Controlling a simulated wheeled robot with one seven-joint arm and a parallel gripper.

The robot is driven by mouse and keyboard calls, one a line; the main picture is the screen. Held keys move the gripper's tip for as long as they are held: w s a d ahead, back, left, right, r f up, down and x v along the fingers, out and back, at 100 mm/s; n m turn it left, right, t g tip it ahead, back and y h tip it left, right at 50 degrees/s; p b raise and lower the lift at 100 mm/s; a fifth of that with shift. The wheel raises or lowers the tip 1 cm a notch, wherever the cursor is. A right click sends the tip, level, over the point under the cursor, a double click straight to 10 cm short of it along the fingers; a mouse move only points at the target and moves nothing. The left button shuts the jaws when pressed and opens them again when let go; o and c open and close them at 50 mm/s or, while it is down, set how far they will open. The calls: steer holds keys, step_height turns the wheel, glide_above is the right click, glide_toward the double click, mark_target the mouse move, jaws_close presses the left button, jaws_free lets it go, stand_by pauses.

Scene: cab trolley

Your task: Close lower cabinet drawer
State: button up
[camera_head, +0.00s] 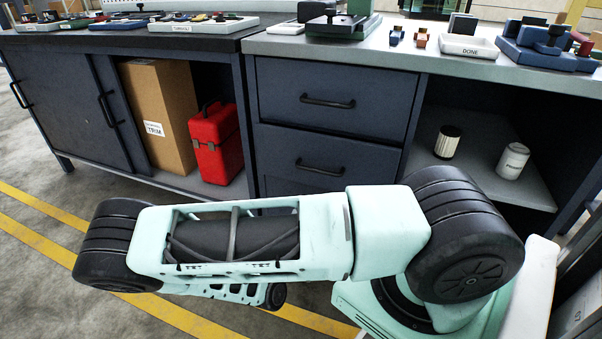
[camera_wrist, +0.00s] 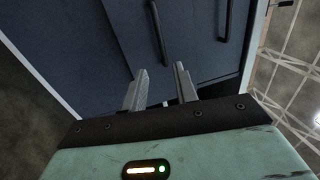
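The dark blue cabinet has an upper drawer (camera_head: 335,95) and a lower drawer (camera_head: 285,150), each with a black bar handle. My arm hides the area below the lower drawer in the head view. I cannot tell how far the lower drawer stands out. In the wrist view, which is turned sideways, two handles show: the lower handle (camera_wrist: 157,32) and the upper handle (camera_wrist: 224,20). My gripper (camera_wrist: 161,70) is open, its two grey fingers apart with nothing between them. The head view does not show the fingers.
A red toolbox (camera_head: 216,145) and a cardboard box (camera_head: 158,115) stand in the open bay left of the drawers. Two canisters, one dark-striped (camera_head: 447,142) and one white (camera_head: 512,161), stand on the right shelf. Several trays and parts lie on the worktop (camera_head: 390,52).

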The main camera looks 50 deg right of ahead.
mark_target(319, 171)
steer(key=b+x, duration=0.3)
steer(key=x, duration=1.4)
